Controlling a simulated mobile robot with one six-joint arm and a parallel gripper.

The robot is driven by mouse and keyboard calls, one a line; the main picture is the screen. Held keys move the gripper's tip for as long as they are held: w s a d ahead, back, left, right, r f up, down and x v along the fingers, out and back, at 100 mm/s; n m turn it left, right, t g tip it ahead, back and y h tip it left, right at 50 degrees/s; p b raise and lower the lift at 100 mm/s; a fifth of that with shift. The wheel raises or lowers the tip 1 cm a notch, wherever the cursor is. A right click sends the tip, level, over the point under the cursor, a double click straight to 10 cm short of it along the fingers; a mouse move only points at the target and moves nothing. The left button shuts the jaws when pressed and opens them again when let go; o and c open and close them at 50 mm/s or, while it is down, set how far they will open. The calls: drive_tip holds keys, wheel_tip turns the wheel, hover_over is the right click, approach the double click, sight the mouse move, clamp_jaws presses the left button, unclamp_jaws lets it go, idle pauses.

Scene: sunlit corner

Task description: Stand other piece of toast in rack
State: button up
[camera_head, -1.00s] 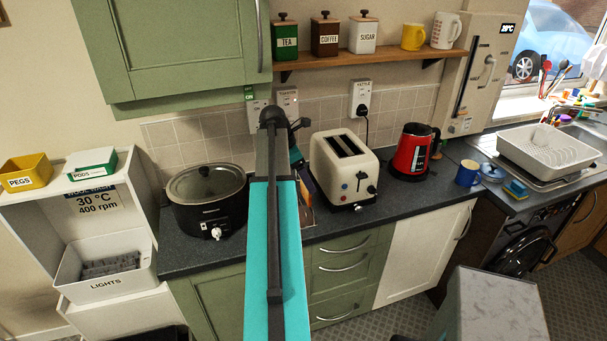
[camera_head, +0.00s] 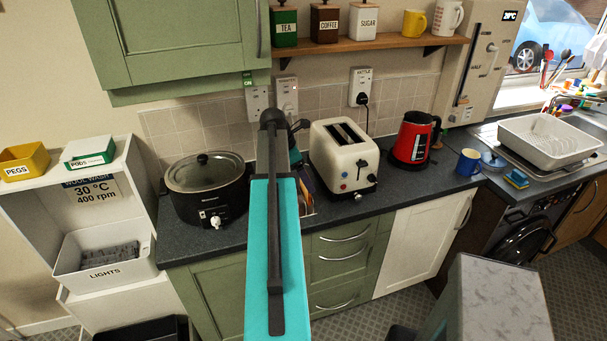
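The cream toaster (camera_head: 333,169) stands on the dark counter, right of my arm. Its two top slots look dark, and I cannot make out toast in them. Just left of the toaster, partly behind my arm, are some thin upright brownish shapes (camera_head: 305,200). They may be the rack with toast, but too little shows to be sure. My teal and black arm reaches up the middle of the picture toward the wall.
A black slow cooker (camera_head: 207,192) stands left of my arm. A red kettle (camera_head: 410,143), a blue mug (camera_head: 468,165) and a white dish rack (camera_head: 550,148) are to the right. A wooden shelf (camera_head: 385,52) with canisters hangs above. A grey marbled block (camera_head: 503,300) is at bottom right.

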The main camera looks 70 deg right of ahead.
drive_tip(key=shift+f, duration=0.2)
drive_tip(key=o, duration=1)
drive_tip(key=shift+r, duration=0.15)
drive_tip(key=shift+b+v, duration=2.2)
drive_tip(key=shift+v, duration=4.55)
